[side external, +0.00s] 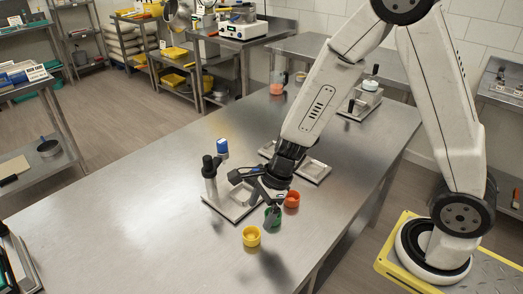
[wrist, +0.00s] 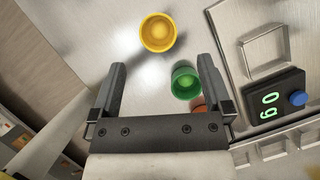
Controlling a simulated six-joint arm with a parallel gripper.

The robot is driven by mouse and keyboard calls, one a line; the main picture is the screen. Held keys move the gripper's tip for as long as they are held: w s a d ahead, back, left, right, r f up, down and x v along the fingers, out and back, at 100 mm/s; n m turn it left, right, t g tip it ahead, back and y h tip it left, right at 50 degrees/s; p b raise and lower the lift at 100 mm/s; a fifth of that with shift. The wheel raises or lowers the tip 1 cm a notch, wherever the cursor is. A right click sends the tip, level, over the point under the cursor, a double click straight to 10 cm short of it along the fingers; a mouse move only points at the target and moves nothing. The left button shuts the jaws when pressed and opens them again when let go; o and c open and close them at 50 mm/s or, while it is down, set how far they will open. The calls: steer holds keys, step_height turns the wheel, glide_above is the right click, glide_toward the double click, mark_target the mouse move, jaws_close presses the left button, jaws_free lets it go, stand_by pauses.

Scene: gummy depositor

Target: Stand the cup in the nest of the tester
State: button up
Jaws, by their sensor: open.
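A yellow cup (side external: 251,236) stands upright and open on the steel table; in the wrist view it (wrist: 158,32) lies beyond my fingertips. A green cup (side external: 272,217) is partly hidden by my gripper; in the wrist view it (wrist: 185,80) shows close to the right finger. An orange cup (side external: 292,199) stands beside it, mostly hidden in the wrist view (wrist: 198,104). The tester (side external: 245,211) has a flat plate and a post. In the wrist view its square-framed nest (wrist: 247,44) looks empty. My gripper (wrist: 161,63) is open, with nothing held, low near the green cup.
A green-lit readout (wrist: 270,98) with a blue knob sits beside the nest. A metal tray with compartments (side external: 316,171) lies behind my gripper. A jug with orange contents (side external: 277,88) stands at the far end. The table's left half (side external: 110,225) is clear.

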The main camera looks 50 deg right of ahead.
mark_target(251, 233)
steer(key=shift+f, duration=0.1)
steer(key=shift+x, duration=1.2)
steer(key=shift+f, duration=0.1)
steer(key=shift+x, duration=2.5)
steer(key=shift+s+a, duration=0.1)
steer(key=c, duration=1.2)
step_height(251, 233, up, 10)
